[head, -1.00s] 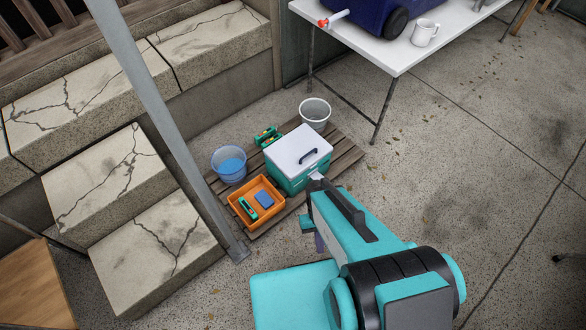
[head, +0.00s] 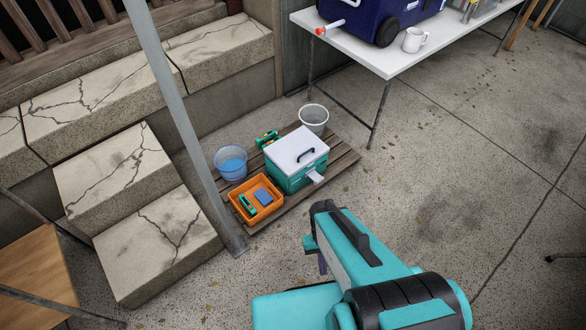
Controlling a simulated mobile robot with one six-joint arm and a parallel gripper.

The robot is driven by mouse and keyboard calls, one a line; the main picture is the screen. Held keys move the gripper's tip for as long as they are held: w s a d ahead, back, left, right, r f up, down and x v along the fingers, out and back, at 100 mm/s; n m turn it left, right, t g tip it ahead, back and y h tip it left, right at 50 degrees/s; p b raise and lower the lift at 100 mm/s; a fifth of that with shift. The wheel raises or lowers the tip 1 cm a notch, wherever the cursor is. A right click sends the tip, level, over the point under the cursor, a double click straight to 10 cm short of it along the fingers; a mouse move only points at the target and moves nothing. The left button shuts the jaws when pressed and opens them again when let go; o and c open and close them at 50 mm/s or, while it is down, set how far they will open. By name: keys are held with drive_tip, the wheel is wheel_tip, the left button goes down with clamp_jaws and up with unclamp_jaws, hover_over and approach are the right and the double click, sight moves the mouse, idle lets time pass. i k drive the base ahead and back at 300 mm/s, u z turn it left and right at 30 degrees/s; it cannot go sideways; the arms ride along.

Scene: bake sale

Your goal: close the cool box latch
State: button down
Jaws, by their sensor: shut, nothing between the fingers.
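The cool box (head: 290,180), teal with a white lid (head: 297,147) and a dark handle, stands on a wooden pallet. Its lid is down. The pale latch (head: 315,177) sticks outward from the front side of the box, so it stands open. My gripper (head: 322,263) is low in the picture, in front of the box and apart from the latch. It is shut and holds nothing. My own arm hides part of it.
An orange crate (head: 236,212) with small items and a clear tub (head: 230,179) of blue liquid stand beside the box. A white bucket (head: 313,107) is behind. A grey pole (head: 182,125) rises at left. Open floor lies right.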

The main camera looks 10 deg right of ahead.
sight(315, 177)
drive_tip(key=u, duration=1.65)
drive_tip(key=k, duration=0.1)
drive_tip(key=z, duration=3.25)
drive_tip(key=i, duration=0.9)
drive_tip(key=u, duration=2.95)
drive_tip(key=i, duration=0.1)
drive_tip(key=z, duration=1.8)
